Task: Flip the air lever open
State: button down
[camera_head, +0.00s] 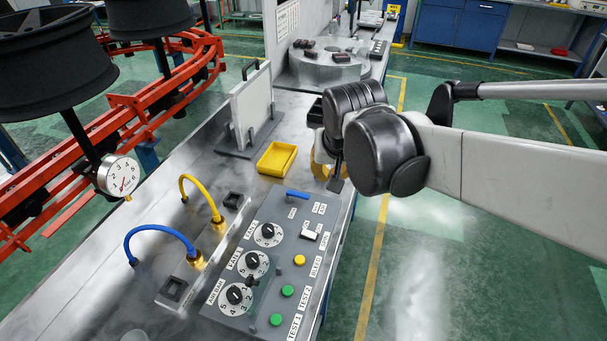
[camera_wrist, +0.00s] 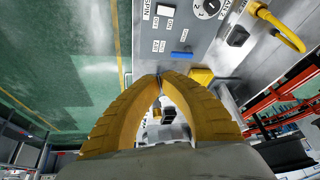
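The air lever is a short blue handle (camera_head: 297,194) at the far end of the grey control panel (camera_head: 262,215). It lies across the panel, slanting slightly in the head view. In the wrist view the blue handle (camera_wrist: 181,54) shows just beyond the fingertips, a little to their right. My gripper (camera_head: 323,168) is above the bench's right edge, past the far end of the panel, apart from the lever. In the wrist view my gripper's yellow fingers (camera_wrist: 158,78) converge with their tips together and nothing held. My arm hides part of the gripper in the head view.
A yellow tray (camera_head: 277,159) sits on the bench just beyond the panel. The panel carries dials, a white switch (camera_head: 309,234) and several buttons. Blue (camera_head: 160,230) and yellow (camera_head: 199,190) hoses arch left of it. Open green floor lies right of the bench.

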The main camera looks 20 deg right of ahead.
jog(key=w+f+m+g+p, duration=0.1)
jog(key=w+f+m, duration=0.1)
jog(key=w+f, duration=0.2)
jog(key=w+f+m+g+h+p, duration=0.1)
jog(key=w+f, duration=0.3)
jog(key=w, duration=0.7)
jog(key=shift+f+m+p, duration=0.25)
jog(key=shift+m+p, duration=0.15)
jog(key=shift+p, duration=0.2)
jog(key=b+x, duration=0.3)
jog(key=x, duration=0.7)
jog(key=shift+d, duration=0.1)
jog(key=s+a, duration=0.1)
jog(key=s+b, duration=0.1)
jog(key=s, duration=0.1)
jog(key=shift+a, duration=0.4)
jog(key=shift+s+a, duration=0.15)
jog(key=shift+s, duration=0.05)
